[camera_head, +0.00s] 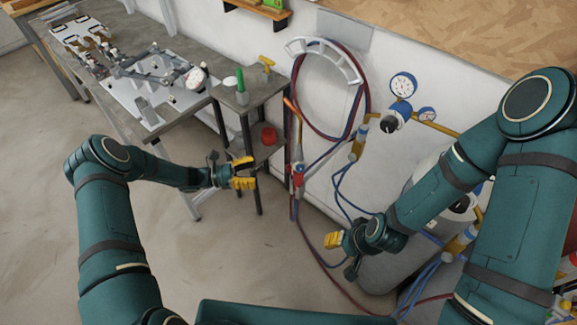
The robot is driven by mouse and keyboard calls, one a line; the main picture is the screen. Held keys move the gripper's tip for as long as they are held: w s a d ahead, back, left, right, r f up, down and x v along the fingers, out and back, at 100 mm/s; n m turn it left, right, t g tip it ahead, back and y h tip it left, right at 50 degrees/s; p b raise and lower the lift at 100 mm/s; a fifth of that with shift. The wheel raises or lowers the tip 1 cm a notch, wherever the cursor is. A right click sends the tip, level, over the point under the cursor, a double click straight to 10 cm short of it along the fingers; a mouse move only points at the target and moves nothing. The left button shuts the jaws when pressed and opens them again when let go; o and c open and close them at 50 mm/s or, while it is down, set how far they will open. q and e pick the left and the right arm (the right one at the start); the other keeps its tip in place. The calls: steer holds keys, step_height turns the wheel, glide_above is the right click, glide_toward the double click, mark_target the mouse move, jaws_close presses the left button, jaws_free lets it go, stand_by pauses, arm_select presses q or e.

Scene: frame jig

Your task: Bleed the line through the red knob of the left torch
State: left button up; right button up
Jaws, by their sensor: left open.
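A slim torch (292,110) with a copper-coloured upper end hangs upright against the wall, below the hose hanger. Red and pale valve parts (297,172) show at its lower end. They are too small for me to tell the red knob apart clearly. Hoses run down from there. My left gripper (245,173) is open and empty, with yellow fingertips, a short way left of these valve parts and not touching them. My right gripper (334,240) is low in front of the gas cylinder, its yellow fingertips pointing left. Its opening is hard to see.
A white hanger (324,49) carries coiled red and blue hoses (366,100). Gauges (403,85) and regulators stand to the right, above a grey cylinder (392,271). A small side table (225,96) holds a green bottle (240,80); a red container (268,136) sits on its lower shelf.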

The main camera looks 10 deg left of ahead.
mark_target(289, 166)
arm_select(q)
steer(key=p+x, duration=0.1)
steer(key=x, duration=1)
steer(key=shift+d, duration=0.35)
jaws_close()
